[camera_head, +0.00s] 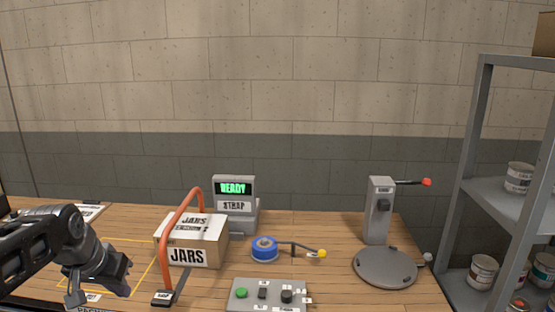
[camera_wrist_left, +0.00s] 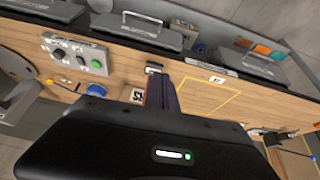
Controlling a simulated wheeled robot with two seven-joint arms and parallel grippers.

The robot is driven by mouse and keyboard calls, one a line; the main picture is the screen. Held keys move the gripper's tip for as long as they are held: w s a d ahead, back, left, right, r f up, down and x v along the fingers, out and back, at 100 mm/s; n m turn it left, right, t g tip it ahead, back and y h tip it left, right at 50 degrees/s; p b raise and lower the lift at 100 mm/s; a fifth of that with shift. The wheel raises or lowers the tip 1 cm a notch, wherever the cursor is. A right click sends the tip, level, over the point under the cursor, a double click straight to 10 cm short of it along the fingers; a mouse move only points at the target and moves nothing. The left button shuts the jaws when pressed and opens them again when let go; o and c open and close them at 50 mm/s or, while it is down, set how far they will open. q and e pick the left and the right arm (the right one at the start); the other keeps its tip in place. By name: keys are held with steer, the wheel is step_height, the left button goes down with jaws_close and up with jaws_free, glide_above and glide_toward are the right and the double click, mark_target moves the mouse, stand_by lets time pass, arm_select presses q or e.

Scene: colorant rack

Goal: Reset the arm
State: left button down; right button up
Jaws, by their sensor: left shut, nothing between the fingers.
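My left gripper (camera_head: 102,284) hangs above the left part of the wooden bench in the head view, left of the cardboard box. It is shut and empty. In the left wrist view its dark fingers (camera_wrist_left: 162,92) stand together above the bench, and my wrist housing covers the lower middle of the picture. The yellow outlined area (camera_head: 140,258) on the bench lies partly behind the gripper; the outline also shows in the wrist view (camera_wrist_left: 237,92). My right gripper is in neither view.
A JARS box (camera_head: 188,257) stands under an orange arch (camera_head: 168,235). Behind is a READY display (camera_head: 234,188). A blue reel (camera_head: 264,249), a button panel (camera_head: 267,296) and a round-plate press (camera_head: 385,267) stand to the right. A grey shelf (camera_head: 492,190) with cans is far right.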

arm_select(q)
steer(key=w+d+f+t+h, duration=0.1)
steer(key=w+d+f, duration=0.2)
steer(key=d+f, duration=0.45)
steer(key=w+d+f+t+h, duration=0.1)
steer(key=w+d+f, duration=0.25)
steer(key=f, duration=0.65)
steer(key=s+d+f+n+g, duration=0.1)
steer(key=s+d+f, duration=0.1)
steer(key=d+f, duration=0.25)
steer(key=s+d+f, duration=0.3)
steer(key=f, duration=0.3)
steer(key=s+d+f+g+h, duration=0.1)
steer(key=s+d+f+g, duration=0.1)
steer(key=s+d+f, duration=0.3)
steer(key=s+d+f+g+h, duration=0.1)
steer(key=s+d+f+g, duration=0.2)
steer(key=s+d+f, duration=0.3)
steer(key=s+f, duration=0.2)
steer(key=s, duration=0.4)
steer(key=s+f, duration=0.3)
steer(key=s, duration=0.4)
steer(key=shift+d+f+g, duration=0.15)
steer(key=shift+f+g, duration=0.15)
